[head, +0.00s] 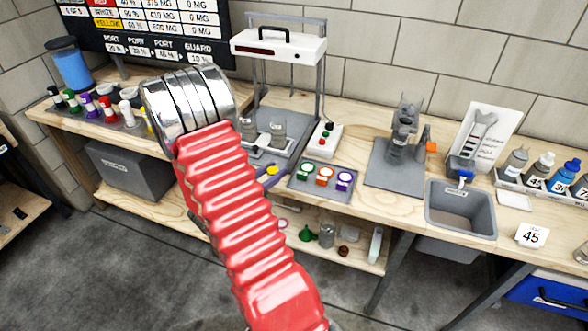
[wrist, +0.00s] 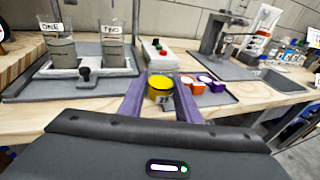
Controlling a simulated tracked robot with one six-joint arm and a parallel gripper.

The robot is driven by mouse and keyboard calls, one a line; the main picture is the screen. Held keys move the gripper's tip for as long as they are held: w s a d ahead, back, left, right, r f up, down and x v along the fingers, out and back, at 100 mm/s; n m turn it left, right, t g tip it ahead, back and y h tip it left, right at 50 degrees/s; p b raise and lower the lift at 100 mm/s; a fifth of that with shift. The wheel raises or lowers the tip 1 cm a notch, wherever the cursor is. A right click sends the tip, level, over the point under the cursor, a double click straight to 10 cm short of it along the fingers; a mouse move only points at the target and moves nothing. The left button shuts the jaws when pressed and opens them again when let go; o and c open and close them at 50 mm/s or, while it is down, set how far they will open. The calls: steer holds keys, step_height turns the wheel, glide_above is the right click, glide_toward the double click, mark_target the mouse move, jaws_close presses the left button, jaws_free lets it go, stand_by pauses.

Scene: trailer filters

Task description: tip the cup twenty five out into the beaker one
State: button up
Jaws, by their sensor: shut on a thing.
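My gripper (wrist: 160,92) has purple fingers closed on either side of a small cup (wrist: 160,84) with yellow at its top. The cup looks about upright; its number is not readable. In the head view, the cup (head: 271,170) shows as a yellow spot beyond my red arm sleeve, in front of the bench. Beaker one (wrist: 60,50), clear and labelled ONE, stands left of the cup and farther back. A beaker labelled TWO (wrist: 113,52) stands to its right. The cup is apart from both. In the head view, my arm hides part of this area.
The beakers stand on a grey apparatus base (head: 297,124) with a dark knob in front. A tray (head: 322,190) of coloured cups lies right of my gripper. A red-and-green button box (head: 325,139) stands behind it. A grey stand and sink (head: 461,209) are farther right.

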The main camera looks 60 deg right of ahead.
steer(key=w+a+f+n+t+y, duration=0.1)
steer(key=w+a+n+t, duration=0.2)
steer(key=a, duration=1)
steer(key=w+a+f+n+t+y, duration=0.1)
steer(key=w+a, duration=0.6)
steer(key=a, duration=0.7)
steer(key=w+a+f+n+t+y, duration=0.1)
steer(key=w+a+n+t, duration=0.3)
steer(key=a, duration=1)
steer(key=w+f+t, duration=0.1)
steer(key=w+t, duration=0.1)
steer(key=t, duration=0.1)
steer(key=shift+f+n+t+y, duration=0.25)
steer(key=shift+n+t+y, duration=0.05)
steer(key=shift+n, duration=0.1)
steer(key=shift+s, duration=0.1)
